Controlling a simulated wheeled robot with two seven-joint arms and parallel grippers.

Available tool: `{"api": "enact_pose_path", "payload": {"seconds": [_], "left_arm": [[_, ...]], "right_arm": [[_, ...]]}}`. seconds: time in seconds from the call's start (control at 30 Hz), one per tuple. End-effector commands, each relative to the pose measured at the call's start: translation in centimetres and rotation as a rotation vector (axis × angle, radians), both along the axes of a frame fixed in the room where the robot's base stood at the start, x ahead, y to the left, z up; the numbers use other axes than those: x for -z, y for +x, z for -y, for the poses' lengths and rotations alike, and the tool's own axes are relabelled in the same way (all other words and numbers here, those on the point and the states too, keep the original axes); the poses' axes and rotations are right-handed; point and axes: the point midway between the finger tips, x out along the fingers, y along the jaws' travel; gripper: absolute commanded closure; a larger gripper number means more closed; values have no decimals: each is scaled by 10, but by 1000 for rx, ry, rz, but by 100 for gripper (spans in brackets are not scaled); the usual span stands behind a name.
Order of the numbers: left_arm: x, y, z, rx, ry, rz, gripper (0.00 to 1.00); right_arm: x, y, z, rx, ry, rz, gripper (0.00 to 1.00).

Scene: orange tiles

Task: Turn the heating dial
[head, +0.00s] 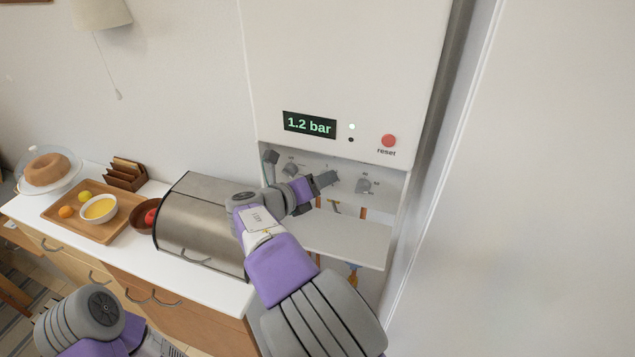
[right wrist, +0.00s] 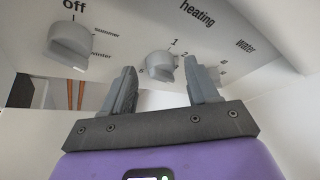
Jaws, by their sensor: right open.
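The heating dial (right wrist: 160,66) is a grey round knob with a raised grip, on the boiler's underside panel. In the right wrist view it shows between the two fingers of my right gripper (right wrist: 161,75), with the mark "1" above it. The gripper is open, with a finger on either side of the knob; I cannot tell whether either touches it. In the head view my right gripper (head: 325,180) is at the middle of the panel and hides the heating dial. My left gripper is out of view; only part of that arm shows at lower left.
The off/summer/winter dial (right wrist: 68,42) is left of the heating dial; another dial (head: 363,185) is to the right. Above are the "1.2 bar" display (head: 309,125) and red reset button (head: 388,140). A metal bread box (head: 200,215) stands on the counter, left of my right arm.

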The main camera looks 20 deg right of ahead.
Motion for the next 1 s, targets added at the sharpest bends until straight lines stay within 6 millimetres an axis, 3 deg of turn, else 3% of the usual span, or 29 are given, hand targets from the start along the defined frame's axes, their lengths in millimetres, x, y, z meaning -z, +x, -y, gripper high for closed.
{"api": "enact_pose_path", "payload": {"seconds": [0.27,0.63,1.0], "left_arm": [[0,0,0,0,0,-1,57],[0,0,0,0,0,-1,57],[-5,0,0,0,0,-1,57]], "right_arm": [[1,2,2,-1,0,0,41],[1,1,1,-1,0,0,94],[-1,1,2,0,51,33,96]]}}
